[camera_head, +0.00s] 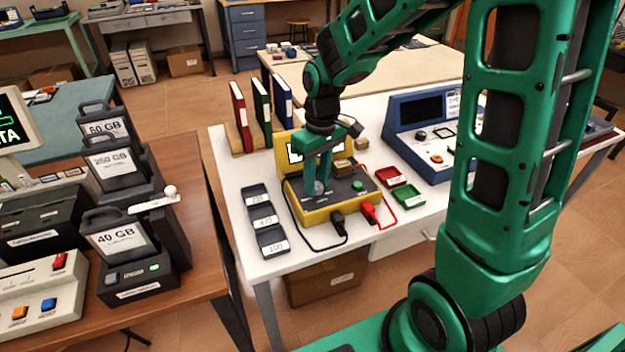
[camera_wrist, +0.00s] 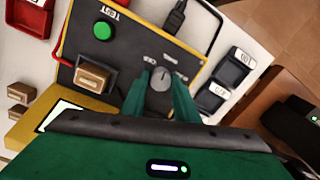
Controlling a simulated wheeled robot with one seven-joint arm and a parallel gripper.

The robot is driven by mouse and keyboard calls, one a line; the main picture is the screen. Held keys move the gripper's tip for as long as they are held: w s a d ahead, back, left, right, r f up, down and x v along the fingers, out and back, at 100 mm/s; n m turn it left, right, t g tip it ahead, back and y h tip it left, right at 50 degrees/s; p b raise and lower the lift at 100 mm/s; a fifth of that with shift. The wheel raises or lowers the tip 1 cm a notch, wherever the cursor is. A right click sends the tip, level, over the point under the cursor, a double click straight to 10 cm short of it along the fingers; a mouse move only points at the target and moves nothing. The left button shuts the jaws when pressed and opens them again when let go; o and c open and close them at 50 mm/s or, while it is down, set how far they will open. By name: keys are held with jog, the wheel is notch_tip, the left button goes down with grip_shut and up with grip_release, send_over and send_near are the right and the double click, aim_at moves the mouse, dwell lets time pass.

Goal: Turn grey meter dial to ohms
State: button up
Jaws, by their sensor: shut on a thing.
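The meter is a yellow box with a dark top panel (camera_head: 345,188) on the white table. Its grey dial (camera_wrist: 160,80) sits on the panel, with small white markings around it that are too small to read surely. My gripper (camera_wrist: 160,92) points down at the panel and is shut on the dial, one green finger on each side. In the head view my gripper (camera_head: 318,185) stands over the left part of the meter, and the dial shows partly between the fingers. A green TEST button (camera_wrist: 103,30) is on the same panel.
A small wooden block (camera_wrist: 93,77) sits on the panel near my gripper. Black and red plugs (camera_head: 370,210) with cables stand at the meter's front. Grey trays (camera_head: 264,220) lie left, red (camera_head: 391,176) and green trays (camera_head: 408,195) right. A blue device (camera_head: 425,160) stands further right.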

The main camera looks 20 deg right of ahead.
aim_at(319, 183)
jog(key=shift+m, duration=0.8)
jog(key=o, duration=1.1)
jog(key=shift+c, duration=0.2)
notch_tip(319, 183, up, 11)
jog(key=shift+d, duration=0.35)
jog(key=shift+f, duration=0.15)
